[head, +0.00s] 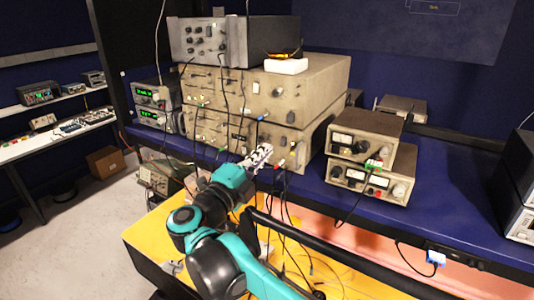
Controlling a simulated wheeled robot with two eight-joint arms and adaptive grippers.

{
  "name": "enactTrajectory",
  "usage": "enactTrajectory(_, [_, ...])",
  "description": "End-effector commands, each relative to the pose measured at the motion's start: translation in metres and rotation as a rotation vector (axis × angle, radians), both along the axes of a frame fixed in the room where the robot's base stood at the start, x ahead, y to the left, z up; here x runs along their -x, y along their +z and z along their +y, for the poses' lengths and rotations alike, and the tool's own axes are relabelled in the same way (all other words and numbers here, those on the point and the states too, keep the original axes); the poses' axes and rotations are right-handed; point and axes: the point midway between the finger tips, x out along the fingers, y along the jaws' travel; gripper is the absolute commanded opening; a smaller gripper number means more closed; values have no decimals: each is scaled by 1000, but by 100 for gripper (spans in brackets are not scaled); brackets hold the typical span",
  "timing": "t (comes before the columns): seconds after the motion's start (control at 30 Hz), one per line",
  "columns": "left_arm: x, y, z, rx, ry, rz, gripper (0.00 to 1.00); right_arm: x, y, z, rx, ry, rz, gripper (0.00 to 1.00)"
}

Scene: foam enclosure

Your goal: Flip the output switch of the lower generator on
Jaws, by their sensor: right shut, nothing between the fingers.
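Two large beige units are stacked on the blue bench. I take the lower one (225,128) to be the lower generator; its front panel carries knobs, sockets and plugged cables. Its output switch is too small to pick out. My right gripper (262,154) is shut and empty, in front of the right part of the lower unit's front panel. It hides a little of the panel there, and I cannot tell whether it touches. The upper beige unit (315,85) rests on the lower one. My left gripper is out of view.
A grey instrument (208,42) and a white box (286,66) sit on top of the stack. Two stacked meter units (362,135) stand to the right, green-display units (150,95) to the left. Cables hang in front of the panels near my arm. The blue bench (455,185) has bare room at right.

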Motion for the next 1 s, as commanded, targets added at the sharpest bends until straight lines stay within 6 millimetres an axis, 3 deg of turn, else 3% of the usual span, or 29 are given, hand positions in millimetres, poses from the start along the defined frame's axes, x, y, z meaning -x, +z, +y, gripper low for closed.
enactTrajectory(0.2, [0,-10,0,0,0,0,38,32,3,20,0,4,0,0])
enactTrajectory(0.43, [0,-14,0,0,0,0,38,51,7,30,1,2,1,0])
enactTrajectory(0.83, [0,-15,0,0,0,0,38,53,7,30,3,3,-2,0])
enactTrajectory(0.93, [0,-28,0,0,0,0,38,46,3,25,34,36,-24,0])
enactTrajectory(1.0, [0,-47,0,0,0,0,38,37,-4,18,89,94,-56,0])
